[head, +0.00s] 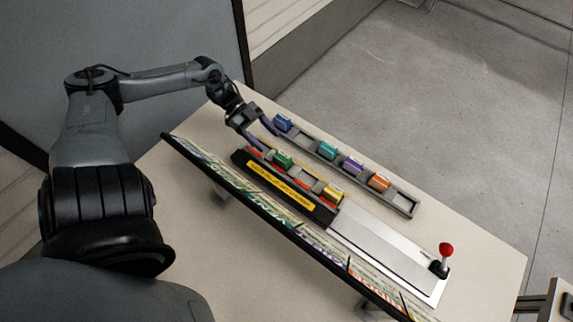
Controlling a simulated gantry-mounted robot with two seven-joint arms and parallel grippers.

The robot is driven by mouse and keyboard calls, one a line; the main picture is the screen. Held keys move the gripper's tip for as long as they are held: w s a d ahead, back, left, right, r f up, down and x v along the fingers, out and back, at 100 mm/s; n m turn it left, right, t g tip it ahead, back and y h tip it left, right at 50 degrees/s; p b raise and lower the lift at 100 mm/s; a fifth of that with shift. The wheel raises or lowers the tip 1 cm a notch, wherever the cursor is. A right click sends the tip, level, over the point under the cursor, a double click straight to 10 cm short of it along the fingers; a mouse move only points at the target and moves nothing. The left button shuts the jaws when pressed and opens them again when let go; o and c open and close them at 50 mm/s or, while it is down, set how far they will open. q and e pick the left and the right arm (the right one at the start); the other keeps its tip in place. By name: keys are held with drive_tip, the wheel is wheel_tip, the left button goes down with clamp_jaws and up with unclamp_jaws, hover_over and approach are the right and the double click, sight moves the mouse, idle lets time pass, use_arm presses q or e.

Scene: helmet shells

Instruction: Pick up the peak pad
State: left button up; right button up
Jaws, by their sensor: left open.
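Several small coloured pads stand in two rows on the table, and I cannot tell by lettering which is the peak pad. The back rail (341,164) holds a blue pad (282,123), a teal pad (327,150), a purple pad (351,166) and an orange pad (379,182). The front black box (323,213) holds a green pad (283,160) and a yellow pad (333,192), with red parts between. My left gripper (265,139) is open, its purple fingers pointing down near the blue pad and the left end of the box. My right gripper is out of view.
A grey metal plate (385,247) lies to the right of the box, with a red-knobbed lever (445,253) at its end. A long printed panel (290,222) runs along the near table edge. The table's (470,238) right side is bare.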

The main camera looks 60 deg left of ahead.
sight(282, 156)
use_arm(q)
drive_tip(key=x, duration=0.3)
drive_tip(key=shift+d+f+b, duration=0.1)
drive_tip(key=shift+b, duration=0.3)
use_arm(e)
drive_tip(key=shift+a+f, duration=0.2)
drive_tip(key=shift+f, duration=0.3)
use_arm(q)
drive_tip(key=shift+s+d+r+b+x, duration=0.1)
drive_tip(key=shift+b+x, duration=0.35)
drive_tip(key=shift+x, duration=0.85)
drive_tip(key=shift+s+d+r+b+x, duration=0.1)
drive_tip(key=shift+b+x, duration=0.3)
drive_tip(key=shift+x, duration=0.9)
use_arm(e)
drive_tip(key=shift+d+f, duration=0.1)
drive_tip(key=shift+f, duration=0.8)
use_arm(q)
drive_tip(key=shift+c, duration=0.5)
drive_tip(key=c, duration=1)
